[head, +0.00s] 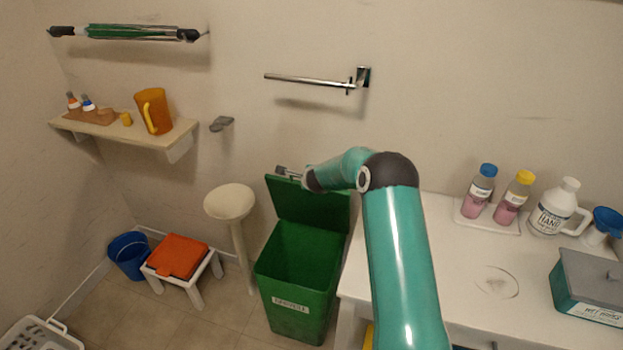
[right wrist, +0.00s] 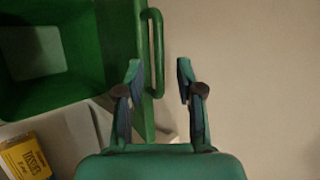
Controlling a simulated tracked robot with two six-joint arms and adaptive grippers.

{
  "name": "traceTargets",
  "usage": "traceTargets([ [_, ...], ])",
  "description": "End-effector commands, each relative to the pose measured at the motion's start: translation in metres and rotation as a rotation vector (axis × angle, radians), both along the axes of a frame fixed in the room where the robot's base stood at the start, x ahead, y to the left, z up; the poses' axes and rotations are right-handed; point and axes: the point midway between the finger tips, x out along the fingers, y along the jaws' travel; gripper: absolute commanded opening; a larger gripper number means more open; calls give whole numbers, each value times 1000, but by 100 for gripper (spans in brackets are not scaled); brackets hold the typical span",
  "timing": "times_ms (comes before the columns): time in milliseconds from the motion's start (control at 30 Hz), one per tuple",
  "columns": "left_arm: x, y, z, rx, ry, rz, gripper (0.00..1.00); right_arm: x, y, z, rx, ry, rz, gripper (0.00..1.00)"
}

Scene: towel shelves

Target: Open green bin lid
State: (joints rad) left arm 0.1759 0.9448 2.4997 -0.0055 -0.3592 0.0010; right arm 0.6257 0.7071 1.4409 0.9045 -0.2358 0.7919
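The green bin (head: 297,290) stands on the floor left of the white table. Its lid (head: 312,207) is raised and stands up at the back, so the open inside shows. My right gripper (head: 284,172) is at the top left edge of the lid in the head view. In the right wrist view my right gripper (right wrist: 158,72) is open, with its two fingers apart. The lid's green handle (right wrist: 158,50) lies between the fingertips, with a gap to the right finger; I cannot tell whether the left finger touches. My left gripper is not in view.
A white stool (head: 230,202) stands just left of the bin. The white table (head: 450,270) on the right carries bottles and a grey-lidded box (head: 590,285). A metal wall bar (head: 310,79) is above the bin. A yellow box (right wrist: 25,157) shows low in the right wrist view.

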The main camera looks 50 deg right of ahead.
Motion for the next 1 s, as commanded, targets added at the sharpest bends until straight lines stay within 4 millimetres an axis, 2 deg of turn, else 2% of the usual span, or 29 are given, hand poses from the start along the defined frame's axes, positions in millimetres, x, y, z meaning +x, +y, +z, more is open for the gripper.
traceTargets([
  [100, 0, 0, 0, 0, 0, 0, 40, -15, 12, 17, -2, -1, 1, 37],
  [400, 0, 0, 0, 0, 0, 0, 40, -42, 33, 41, 0, 0, -2, 37],
  [1000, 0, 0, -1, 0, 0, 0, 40, -47, 34, 44, 0, 0, -3, 37],
])
